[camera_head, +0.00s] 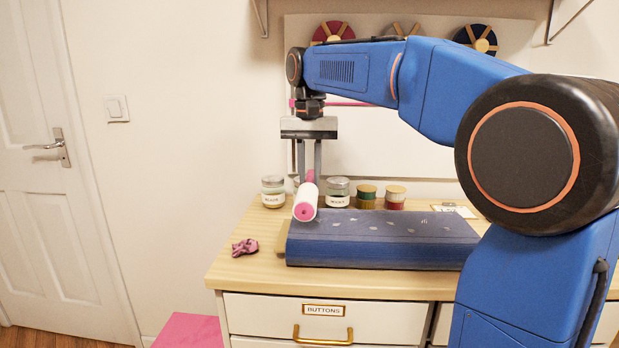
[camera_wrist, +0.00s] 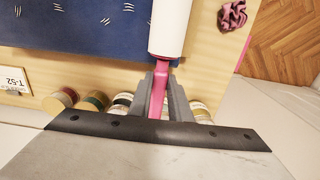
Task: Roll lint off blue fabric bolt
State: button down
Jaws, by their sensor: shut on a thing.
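The blue fabric bolt (camera_head: 380,240) lies flat on the wooden cabinet top, with several small pale lint flecks on its upper face. It also fills the upper left of the wrist view (camera_wrist: 90,28). My gripper (camera_head: 309,178) points down and is shut on the pink handle of the lint roller; it also shows in the wrist view (camera_wrist: 158,92). The white lint roller (camera_head: 305,204) points toward the head camera by the bolt's left end. In the wrist view its white cylinder (camera_wrist: 171,28) overlaps the bolt's edge. I cannot tell whether it touches the bolt.
Labelled jars (camera_head: 273,191) and thread spools (camera_head: 395,197) stand behind the bolt. A crumpled mauve scrunchie (camera_head: 244,247) lies left of it on the cabinet top (camera_head: 236,272). A small card (camera_head: 455,211) lies at the back right. Bare wood shows at the front left.

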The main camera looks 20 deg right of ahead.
jog(key=shift+f, duration=0.2)
jog(key=shift+s+d+f, duration=0.1)
jog(key=shift+s+d, duration=0.2)
jog(key=shift+d, duration=0.4)
jog(key=shift+s+d+f, duration=0.1)
jog(key=shift+s+d, duration=0.15)
jog(key=shift+d, duration=0.55)
jog(key=shift+s+d+f, duration=0.1)
jog(key=shift+s+d, duration=0.2)
jog(key=shift+d, duration=0.35)
jog(key=shift+s+d+f, duration=0.1)
jog(key=shift+s+d, duration=0.15)
jog(key=shift+d, duration=0.35)
jog(key=shift+s+d+f, duration=0.1)
jog(key=shift+s+d, duration=0.2)
jog(key=shift+d, duration=0.4)
jog(key=shift+s+d+f, duration=0.1)
jog(key=shift+s+d, duration=0.2)
jog(key=shift+d, duration=0.4)
jog(key=shift+d, duration=0.1)
